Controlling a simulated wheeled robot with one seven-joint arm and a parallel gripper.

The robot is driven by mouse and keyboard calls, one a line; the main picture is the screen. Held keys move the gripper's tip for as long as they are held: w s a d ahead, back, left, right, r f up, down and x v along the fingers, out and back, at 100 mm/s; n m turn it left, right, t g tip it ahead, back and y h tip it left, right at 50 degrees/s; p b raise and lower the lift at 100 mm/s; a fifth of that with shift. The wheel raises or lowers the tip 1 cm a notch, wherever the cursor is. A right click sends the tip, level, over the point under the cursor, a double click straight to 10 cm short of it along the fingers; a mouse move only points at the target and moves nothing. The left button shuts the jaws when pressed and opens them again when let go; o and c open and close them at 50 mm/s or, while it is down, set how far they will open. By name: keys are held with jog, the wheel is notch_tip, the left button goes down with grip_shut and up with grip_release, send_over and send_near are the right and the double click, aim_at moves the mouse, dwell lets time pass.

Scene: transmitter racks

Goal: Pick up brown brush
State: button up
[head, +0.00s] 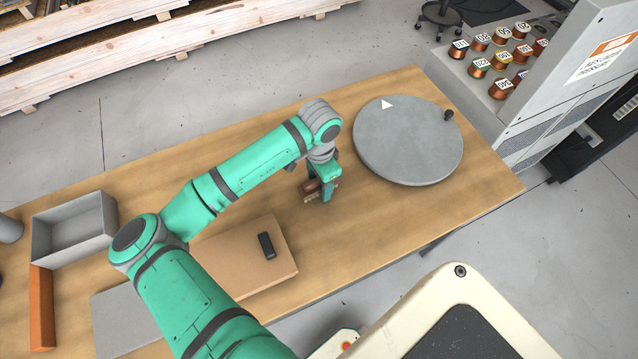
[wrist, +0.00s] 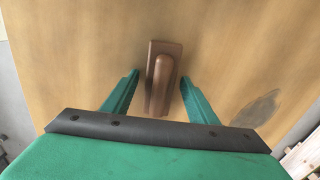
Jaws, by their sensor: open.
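The brown brush (wrist: 164,66) lies on the wooden table, with a raised handle along its back. In the wrist view it sits between the two green fingers of my gripper (wrist: 158,95), with a gap on each side. Its far end reaches past the fingertips. In the head view the brush (head: 312,190) shows beside the fingers of my gripper (head: 326,190), which partly hide it. My gripper is open and points down at the table.
A round grey turntable (head: 410,150) with a dark knob stands right of my gripper. A cardboard box (head: 225,260) carries a small black object (head: 266,246). A grey open bin (head: 75,230) and an orange block (head: 41,310) are at left. Bare table (head: 380,225) lies in front.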

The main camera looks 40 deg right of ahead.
jog(key=c, duration=1.1)
jog(key=shift+r, duration=0.15)
jog(key=shift+r, duration=0.25)
notch_tip(320, 180, up, 2)
jog(key=shift+d+r, duration=0.1)
jog(key=shift+r, duration=0.1)
jog(key=s+a+r, duration=0.7)
jog(key=s+r, duration=0.3)
jog(key=s, duration=0.1)
jog(key=shift+s+a, duration=0.35)
jog(key=shift+s, duration=0.05)
jog(key=shift+f, duration=0.1)
